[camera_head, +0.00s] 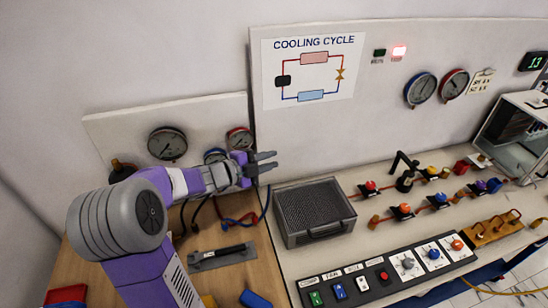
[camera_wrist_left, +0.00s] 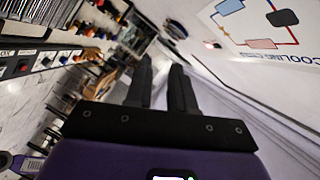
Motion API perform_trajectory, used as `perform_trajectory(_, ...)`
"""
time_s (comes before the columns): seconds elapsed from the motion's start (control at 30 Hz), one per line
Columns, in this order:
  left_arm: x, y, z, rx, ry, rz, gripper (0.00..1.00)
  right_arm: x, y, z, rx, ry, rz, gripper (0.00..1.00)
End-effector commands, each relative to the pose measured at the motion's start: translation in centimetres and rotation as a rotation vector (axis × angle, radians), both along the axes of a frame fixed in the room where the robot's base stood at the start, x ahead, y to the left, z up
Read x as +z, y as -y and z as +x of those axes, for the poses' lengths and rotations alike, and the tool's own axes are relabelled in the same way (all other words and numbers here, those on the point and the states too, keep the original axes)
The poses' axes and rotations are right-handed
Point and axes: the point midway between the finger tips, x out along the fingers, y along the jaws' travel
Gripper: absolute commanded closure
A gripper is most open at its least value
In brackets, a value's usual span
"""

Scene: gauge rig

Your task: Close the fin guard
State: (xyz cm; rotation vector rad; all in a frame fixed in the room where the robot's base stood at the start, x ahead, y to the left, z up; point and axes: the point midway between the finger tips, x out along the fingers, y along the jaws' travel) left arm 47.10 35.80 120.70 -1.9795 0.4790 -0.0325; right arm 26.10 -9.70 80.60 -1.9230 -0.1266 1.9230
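A grey box with a dark finned or mesh top (camera_head: 313,208) and a handle on its front stands on the bench in the middle of the head view. I take it to be the fin guard unit; I cannot tell how far its guard is open. Part of its ribbed surface shows at the upper left of the left wrist view (camera_wrist_left: 25,26). My left gripper (camera_head: 269,161) is beyond and to the left of the box, near the back panel, with its fingers pointing right. The fingers (camera_wrist_left: 162,80) are apart with nothing between them. My right gripper is not in view.
Hoses and cables (camera_head: 236,215) hang left of the box. Valves with coloured knobs (camera_head: 370,187) stand to its right. A black switch panel (camera_head: 390,272) lies in front. Gauges (camera_head: 167,144) and the Cooling Cycle chart (camera_head: 312,72) are on the back panels.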

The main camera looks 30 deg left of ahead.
Motion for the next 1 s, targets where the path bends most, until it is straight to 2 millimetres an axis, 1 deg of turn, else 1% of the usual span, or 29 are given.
perform_trajectory(0.4,0.4,-1.0,-2.8,0.000,0.000,-0.001,0.77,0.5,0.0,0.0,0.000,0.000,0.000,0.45)
perform_trajectory(0.6,0.6,-1.3,-3.9,0.001,-0.001,-0.001,0.77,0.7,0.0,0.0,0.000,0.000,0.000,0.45)
perform_trajectory(1.0,0.5,-1.4,-4.1,-0.001,0.000,0.000,0.77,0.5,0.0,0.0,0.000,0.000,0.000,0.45)
